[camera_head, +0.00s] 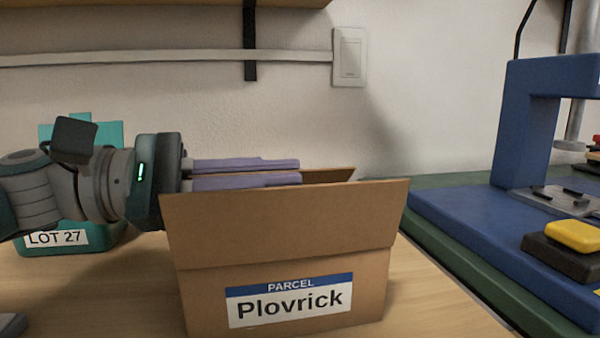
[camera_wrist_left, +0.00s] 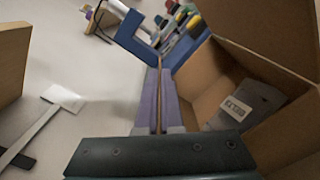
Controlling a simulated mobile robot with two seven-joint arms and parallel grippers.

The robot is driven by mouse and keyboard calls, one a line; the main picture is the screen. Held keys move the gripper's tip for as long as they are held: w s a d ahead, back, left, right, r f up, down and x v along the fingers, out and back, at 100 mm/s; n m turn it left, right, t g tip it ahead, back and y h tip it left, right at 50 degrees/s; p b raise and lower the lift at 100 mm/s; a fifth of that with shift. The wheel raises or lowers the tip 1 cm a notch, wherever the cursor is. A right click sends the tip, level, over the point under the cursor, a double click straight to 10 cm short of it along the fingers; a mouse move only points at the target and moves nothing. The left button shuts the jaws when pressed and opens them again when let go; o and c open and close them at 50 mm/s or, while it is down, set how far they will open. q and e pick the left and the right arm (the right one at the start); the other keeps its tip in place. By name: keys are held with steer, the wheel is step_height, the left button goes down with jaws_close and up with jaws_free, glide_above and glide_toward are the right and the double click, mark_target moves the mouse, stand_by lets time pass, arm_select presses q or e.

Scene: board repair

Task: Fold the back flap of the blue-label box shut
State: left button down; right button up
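The blue-label box (camera_head: 205,290) stands on the table with its label "PARCEL Plovrick" facing me. Its front flap (camera_head: 285,225) stands up, leaning slightly outward. The back flap (camera_head: 330,175) is also up, seen just above the front flap's edge. My left gripper (camera_head: 299,172) comes in from the left, its purple fingers lying along the back flap. In the left wrist view the fingers (camera_wrist_left: 159,90) are close together with the thin flap edge between them. A grey packet marked "BELTS" (camera_wrist_left: 245,103) lies inside the box. My right gripper is not in view.
A teal bin labelled "LOT 27" (camera_head: 75,240) stands behind my left arm. A blue press (camera_head: 525,130) with a yellow button (camera_head: 573,236) stands on a green mat (camera_head: 440,245) at the right. A shelf edge (camera_head: 180,3) is above. Bare table (camera_head: 440,310) lies right of the box.

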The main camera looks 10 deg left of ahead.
arm_select(q)
steer(key=shift+s+d+f+m+b, duration=0.1)
steer(key=shift+s+f+m+b, duration=0.05)
steer(key=shift+f+m+b, duration=0.3)
steer(key=shift+s+r+m, duration=0.1)
steer(key=shift+r+m, duration=0.05)
steer(key=shift+m, duration=0.1)
steer(key=c, duration=1.1)
jaws_free()
steer(key=shift+o, duration=0.2)
steer(key=shift+r, duration=0.1)
steer(key=v, duration=1)
steer(key=shift+p, duration=0.45)
